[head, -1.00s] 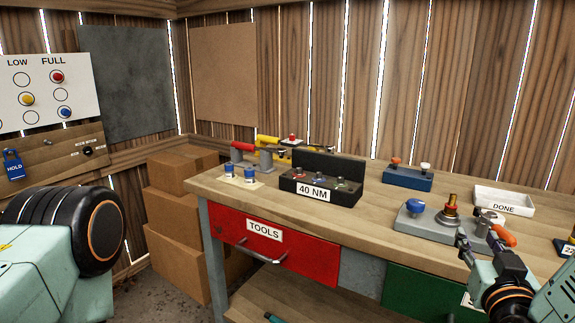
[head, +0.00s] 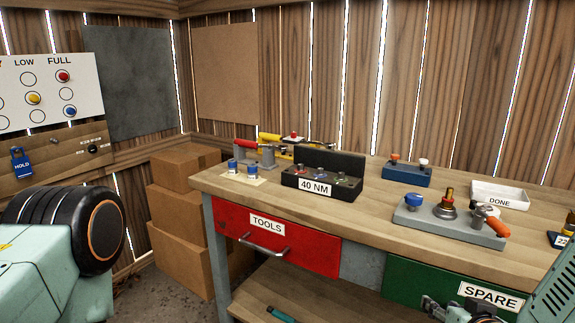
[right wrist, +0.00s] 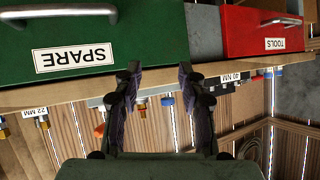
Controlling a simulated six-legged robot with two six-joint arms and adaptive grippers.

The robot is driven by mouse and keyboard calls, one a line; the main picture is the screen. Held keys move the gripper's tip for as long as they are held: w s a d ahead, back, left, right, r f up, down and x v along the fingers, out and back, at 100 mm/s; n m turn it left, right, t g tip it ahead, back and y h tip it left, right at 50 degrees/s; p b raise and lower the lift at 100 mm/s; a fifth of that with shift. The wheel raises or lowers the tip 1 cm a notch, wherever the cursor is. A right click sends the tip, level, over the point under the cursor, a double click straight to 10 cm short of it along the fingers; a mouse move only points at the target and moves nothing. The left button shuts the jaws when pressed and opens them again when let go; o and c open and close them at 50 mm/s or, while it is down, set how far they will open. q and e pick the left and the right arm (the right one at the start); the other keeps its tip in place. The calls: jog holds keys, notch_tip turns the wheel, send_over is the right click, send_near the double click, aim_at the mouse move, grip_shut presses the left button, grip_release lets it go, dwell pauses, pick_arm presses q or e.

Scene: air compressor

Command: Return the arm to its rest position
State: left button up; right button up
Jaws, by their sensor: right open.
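My right gripper (head: 432,308) is low at the bottom right in the head view, in front of the green SPARE drawer (head: 405,283) and below the bench top. In the right wrist view its two dark fingers (right wrist: 160,72) stand apart with nothing between them. That view is upside down and shows the green drawer (right wrist: 145,40) ahead. A part of my left arm (head: 60,245) shows at the left edge; its gripper is not visible.
The wooden bench (head: 375,215) carries a grey fixture (head: 450,228), a black 40 NM block (head: 320,188), a blue block (head: 406,175) and a white DONE tray (head: 500,204). A red TOOLS drawer (head: 310,250) is shut. Cardboard boxes (head: 185,205) stand left of the bench.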

jog(key=s+a+f+n+g, duration=0.1)
jog(key=s+a+f+g, duration=0.1)
jog(key=s+f+g, duration=0.4)
jog(key=s+a+f+n+g+y, duration=0.1)
jog(key=s+a+f+g, duration=0.2)
jog(key=s+f, duration=1.3)
jog(key=s+g, duration=0.3)
jog(key=s, duration=0.5)
jog(key=shift+a+f+n, duration=0.2)
jog(key=shift+a+n, duration=0.1)
jog(key=shift+a, duration=0.05)
